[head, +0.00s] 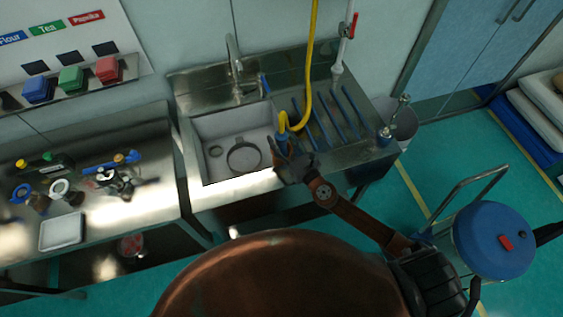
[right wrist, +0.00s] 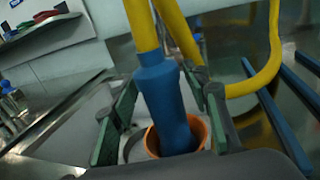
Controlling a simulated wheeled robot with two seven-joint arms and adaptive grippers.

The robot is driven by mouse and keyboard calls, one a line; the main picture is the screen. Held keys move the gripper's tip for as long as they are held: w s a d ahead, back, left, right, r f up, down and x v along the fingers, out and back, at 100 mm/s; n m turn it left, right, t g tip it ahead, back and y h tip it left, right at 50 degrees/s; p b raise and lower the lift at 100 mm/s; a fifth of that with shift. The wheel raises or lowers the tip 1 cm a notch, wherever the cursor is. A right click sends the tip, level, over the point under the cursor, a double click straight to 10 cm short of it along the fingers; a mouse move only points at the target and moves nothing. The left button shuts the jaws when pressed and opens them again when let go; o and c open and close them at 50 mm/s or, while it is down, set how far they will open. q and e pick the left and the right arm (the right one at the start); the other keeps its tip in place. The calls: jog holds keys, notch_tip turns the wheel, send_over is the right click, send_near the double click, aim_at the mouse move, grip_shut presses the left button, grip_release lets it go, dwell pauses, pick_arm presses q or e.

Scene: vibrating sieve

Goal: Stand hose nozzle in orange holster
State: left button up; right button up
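The blue hose nozzle (right wrist: 165,95) hangs from a yellow hose. In the right wrist view its lower end sits inside the rim of the orange holster (right wrist: 203,133), and the nozzle leans slightly. How deep it goes is hidden. My right gripper (right wrist: 163,105) has its two green fingers spread on either side of the nozzle, with a visible gap on the right. In the head view, my right gripper (head: 286,152) is at the sink's front edge, just below the small blue nozzle (head: 283,137). The holster is hidden there. My left gripper is not in view.
The sink basin (head: 205,135) lies left of the gripper, and a rack of blue bars (head: 345,112) lies to the right. The yellow hose (head: 311,60) comes down from above. A steel table (head: 150,130) with bottles and a tray stands at left.

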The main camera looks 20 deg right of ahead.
jog(key=shift+o, duration=0.6)
jog(key=shift+s+d+f, duration=0.1)
jog(key=shift+s, duration=0.15)
jog(key=v, duration=1.1)
jog(key=shift+s, duration=0.25)
